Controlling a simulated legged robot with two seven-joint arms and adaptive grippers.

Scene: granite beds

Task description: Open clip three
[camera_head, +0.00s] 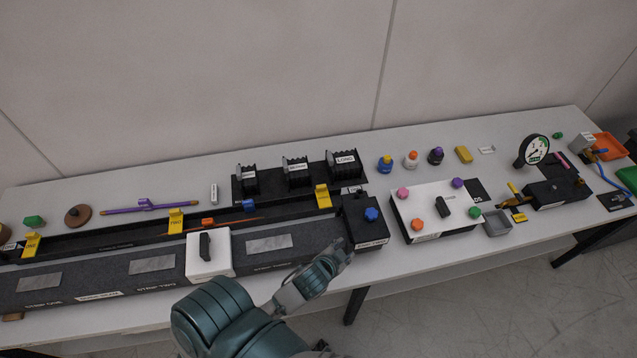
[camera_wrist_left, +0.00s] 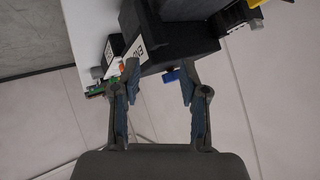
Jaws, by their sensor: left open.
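Yellow clip three (camera_head: 323,196) stands at the right end of the long black rail, near a black end block (camera_head: 365,222) with a blue knob (camera_head: 371,214). Two more yellow clips, two (camera_head: 176,221) and one (camera_head: 31,244), stand further left on the rail. My left gripper (camera_head: 338,256) is in front of the end block, below and apart from clip three. In the left wrist view its open fingers (camera_wrist_left: 160,82) have the blue knob (camera_wrist_left: 172,75) beyond them, and a bit of yellow (camera_wrist_left: 254,3) shows at the top right edge. My right gripper is not in view.
A white block (camera_head: 208,254) with a black handle sits on the granite bed left of my gripper. Black stepped blocks (camera_head: 298,171) stand behind the rail. A white panel with coloured knobs (camera_head: 435,222) is to the right. The table's front edge is near my arm.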

